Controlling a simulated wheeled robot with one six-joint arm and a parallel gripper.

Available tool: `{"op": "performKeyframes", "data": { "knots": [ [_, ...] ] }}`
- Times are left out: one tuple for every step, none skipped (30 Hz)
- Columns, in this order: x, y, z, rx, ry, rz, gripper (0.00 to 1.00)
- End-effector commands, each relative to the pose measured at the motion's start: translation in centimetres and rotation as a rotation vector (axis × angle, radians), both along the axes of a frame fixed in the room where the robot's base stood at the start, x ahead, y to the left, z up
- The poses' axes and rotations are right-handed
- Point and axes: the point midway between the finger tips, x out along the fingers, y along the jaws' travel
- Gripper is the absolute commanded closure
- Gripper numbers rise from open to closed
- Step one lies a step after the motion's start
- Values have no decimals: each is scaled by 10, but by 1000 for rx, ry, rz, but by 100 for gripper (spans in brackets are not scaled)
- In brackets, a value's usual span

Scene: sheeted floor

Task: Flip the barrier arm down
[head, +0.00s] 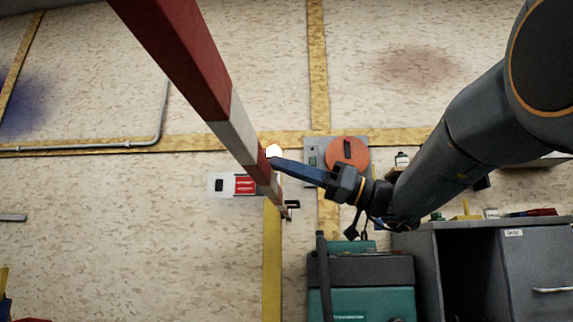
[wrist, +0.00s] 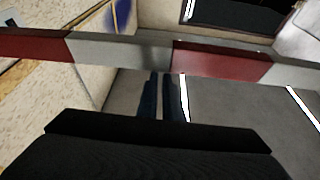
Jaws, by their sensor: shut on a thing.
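The barrier arm (head: 233,128) is a long square bar with red and white bands. In the head view it slants from the top left down to the middle, large at its near end. In the wrist view the barrier arm (wrist: 110,52) crosses the picture from side to side. My gripper (head: 274,163) reaches in from the right and meets the bar at a red band near its far end. In the wrist view the fingers of my gripper (wrist: 160,78) are close together, with their tips at the bar's lower edge. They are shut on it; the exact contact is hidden.
A grey panel with a round orange knob (head: 348,152) and a white plate with a red switch (head: 244,185) are on the wall. A teal machine (head: 362,285) and a grey cabinet (head: 468,228) stand at the lower right. A pipe (head: 160,115) runs at left.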

Motion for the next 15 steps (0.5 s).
{"op": "performKeyframes", "data": {
  "knots": [
    [8,3,-25,-29,47,8,100],
    [8,3,-21,-28,44,7,100],
    [7,3,-15,-25,40,7,100],
    [6,3,-10,-23,35,6,100],
    [6,3,-4,-20,32,6,100],
    [5,4,4,-16,26,7,100],
    [4,4,11,-13,21,7,100],
    [3,4,19,-9,14,7,100],
    [2,3,29,-3,6,5,100],
    [1,3,37,0,1,4,100],
    [0,1,43,4,-4,3,100],
    [0,-12,37,4,4,-1,100],
    [-2,-19,35,3,4,-3,100],
    [-3,-26,34,4,2,-2,100],
    [-4,-35,31,5,2,-4,100]
  ]
}}
